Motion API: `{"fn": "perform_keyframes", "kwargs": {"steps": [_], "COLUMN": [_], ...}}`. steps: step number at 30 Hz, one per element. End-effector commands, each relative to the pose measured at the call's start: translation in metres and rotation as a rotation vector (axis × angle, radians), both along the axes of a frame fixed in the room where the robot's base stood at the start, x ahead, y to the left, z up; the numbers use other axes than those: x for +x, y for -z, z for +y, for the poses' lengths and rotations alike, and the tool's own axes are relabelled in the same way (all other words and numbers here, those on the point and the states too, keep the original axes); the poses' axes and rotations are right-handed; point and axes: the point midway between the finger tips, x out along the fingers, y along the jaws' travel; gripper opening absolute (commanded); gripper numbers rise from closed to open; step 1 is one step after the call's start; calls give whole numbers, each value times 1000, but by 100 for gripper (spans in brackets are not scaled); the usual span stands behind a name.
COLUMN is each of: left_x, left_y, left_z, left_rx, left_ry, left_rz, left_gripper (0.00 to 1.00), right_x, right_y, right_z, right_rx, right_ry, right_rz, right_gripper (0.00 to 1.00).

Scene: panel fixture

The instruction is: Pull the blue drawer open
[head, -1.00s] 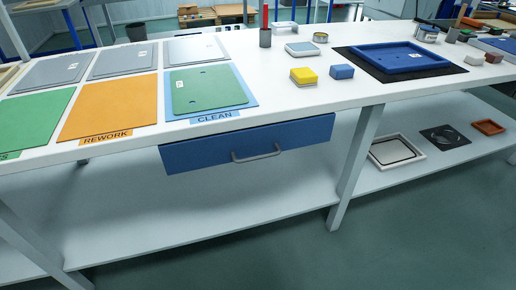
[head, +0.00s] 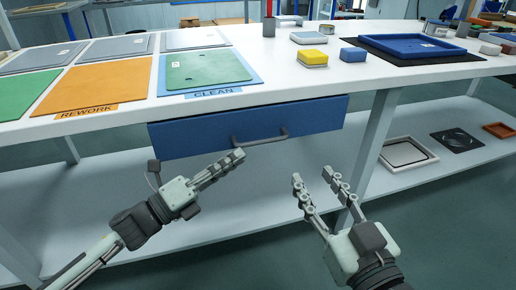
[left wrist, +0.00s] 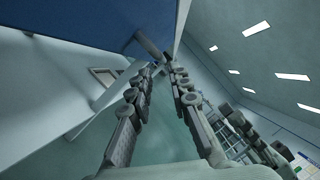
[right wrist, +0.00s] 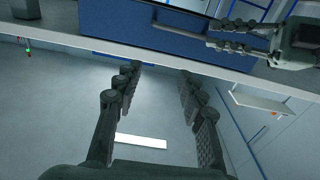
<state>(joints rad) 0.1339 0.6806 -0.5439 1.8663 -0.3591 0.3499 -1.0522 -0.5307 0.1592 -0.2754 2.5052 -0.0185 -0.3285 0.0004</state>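The blue drawer (head: 205,134) hangs under the white bench, its front close beneath the bench edge with no clear gap showing. Its grey bar handle (head: 262,138) runs across the middle of the front. My left gripper (head: 241,156) is open, its fingertips just in front of and below the handle's left end. In the left wrist view the handle (left wrist: 149,44) lies just beyond the parted fingertips; I cannot tell whether they touch. My right gripper (head: 312,176) is open and empty, below and right of the handle. The right wrist view shows the drawer (right wrist: 115,18) and handle (right wrist: 185,33).
The white bench top (head: 130,118) carries mats, a green panel (head: 205,70), a yellow block (head: 312,58) and a blue tray (head: 410,47). A bench leg (head: 377,135) stands right of the drawer. A lower shelf (head: 110,195) runs beneath. The space before the drawer holds only my arms.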

Motion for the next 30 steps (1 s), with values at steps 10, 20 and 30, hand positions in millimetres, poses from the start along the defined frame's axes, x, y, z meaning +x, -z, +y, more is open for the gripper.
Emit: {"fn": "perform_keyframes", "kwargs": {"steps": [10, 20, 30], "left_x": [26, 46, 46], "left_y": [-14, -19, -18], "left_z": [-34, -59, -60], "left_rx": [10, 11, 10], "left_ry": [5, 3, 3], "left_rz": [-22, -17, -16], "left_gripper": [19, 19, 9], "right_x": [1, 2, 2], "right_y": [10, 18, 18], "right_z": [-4, -7, -8], "right_rx": [-15, -31, -32], "right_ry": [9, 15, 16], "right_rz": [52, 84, 85], "right_gripper": [40, 40, 40]}}
